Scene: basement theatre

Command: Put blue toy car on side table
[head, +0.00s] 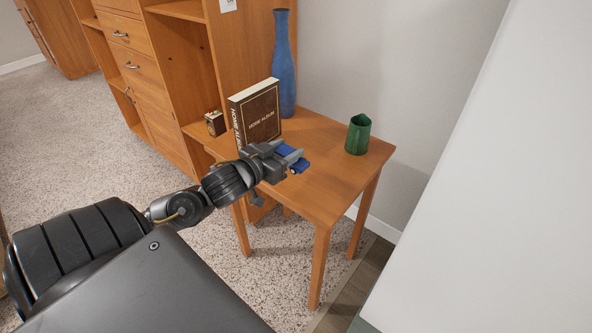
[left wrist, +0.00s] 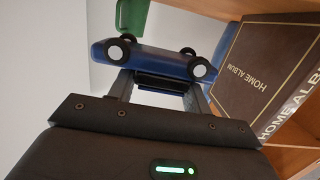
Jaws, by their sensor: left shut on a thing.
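The blue toy car (head: 298,166) is between the fingers of my left gripper (head: 283,160), over the side table (head: 328,186) in the head view. In the left wrist view the blue toy car (left wrist: 160,60) lies across the fingertips of my left gripper (left wrist: 160,88), with its dark wheels and pale hubs facing the camera. The gripper is shut on it. I cannot tell whether the car touches the tabletop. The gripper hides part of the car in the head view. My right gripper is not in view.
On the side table stand a brown home album (head: 258,116), a tall blue vase (head: 284,65) and a green cup (head: 358,134). A small box (head: 215,123) is on the wooden cabinet's shelf. The tabletop's front right is clear. A white wall surface (head: 490,180) rises at right.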

